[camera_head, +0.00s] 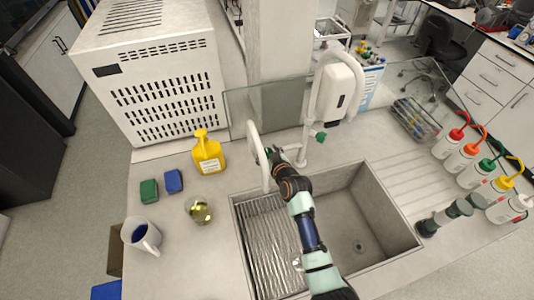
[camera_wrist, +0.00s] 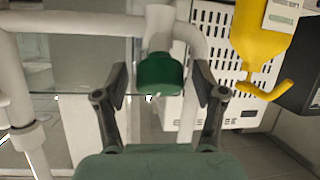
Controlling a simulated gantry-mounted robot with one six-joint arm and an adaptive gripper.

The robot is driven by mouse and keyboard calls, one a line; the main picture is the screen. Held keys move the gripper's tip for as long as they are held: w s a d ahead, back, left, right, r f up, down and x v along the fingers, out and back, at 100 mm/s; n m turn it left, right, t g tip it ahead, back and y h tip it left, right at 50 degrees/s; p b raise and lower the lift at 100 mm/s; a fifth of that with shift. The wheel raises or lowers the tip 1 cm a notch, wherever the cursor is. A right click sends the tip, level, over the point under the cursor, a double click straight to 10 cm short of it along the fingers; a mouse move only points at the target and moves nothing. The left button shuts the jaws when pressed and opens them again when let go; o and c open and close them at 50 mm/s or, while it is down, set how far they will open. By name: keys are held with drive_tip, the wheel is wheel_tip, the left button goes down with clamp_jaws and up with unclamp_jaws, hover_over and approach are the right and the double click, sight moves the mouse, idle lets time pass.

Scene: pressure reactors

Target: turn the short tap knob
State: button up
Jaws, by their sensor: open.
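The short white tap (camera_head: 256,160) stands at the back left of the sink. In the wrist view, its green knob (camera_wrist: 160,74) sits on the white pipe, in the middle of the picture. My gripper (camera_head: 273,157) is at this tap in the head view and largely covers the knob there. In the wrist view, its two dark fingers are apart, one on each side of the knob, with a visible gap on both sides. My gripper is open and holds nothing. How deep the knob lies between the fingers is hard to tell.
A taller white tap (camera_head: 304,130) with a green knob (camera_head: 320,137) stands just right. A glass screen (camera_head: 390,92) runs behind. A yellow bottle (camera_head: 207,152) and a flask (camera_head: 200,211) stand left of the sink (camera_head: 375,200). Wash bottles line the right side.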

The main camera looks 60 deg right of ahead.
drive_tip(key=c, duration=1.2)
drive_tip(key=shift+o, duration=0.2)
drive_tip(key=shift+f+n+b, duration=0.15)
drive_tip(key=shift+n+b, duration=0.15)
drive_tip(key=shift+b, duration=0.35)
drive_tip(key=n+y+b, duration=0.1)
drive_tip(key=n+b, duration=0.1)
drive_tip(key=b, duration=0.1)
drive_tip(key=shift+f+t, duration=0.15)
drive_tip(key=shift+t, duration=0.25)
drive_tip(key=n+y+b, duration=0.2)
drive_tip(key=n+b, duration=0.1)
drive_tip(key=n+y+b, duration=0.2)
drive_tip(key=n+b, duration=0.1)
drive_tip(key=n, duration=0.1)
drive_tip(key=shift+r+n+y+b, duration=0.15)
drive_tip(key=shift+n+y+b, duration=0.35)
drive_tip(key=shift+n, duration=0.55)
drive_tip(key=shift+r+n+y+b, duration=0.1)
drive_tip(key=shift+n+y+b, duration=0.4)
drive_tip(key=shift+n, duration=0.55)
drive_tip(key=shift+g, duration=0.3)
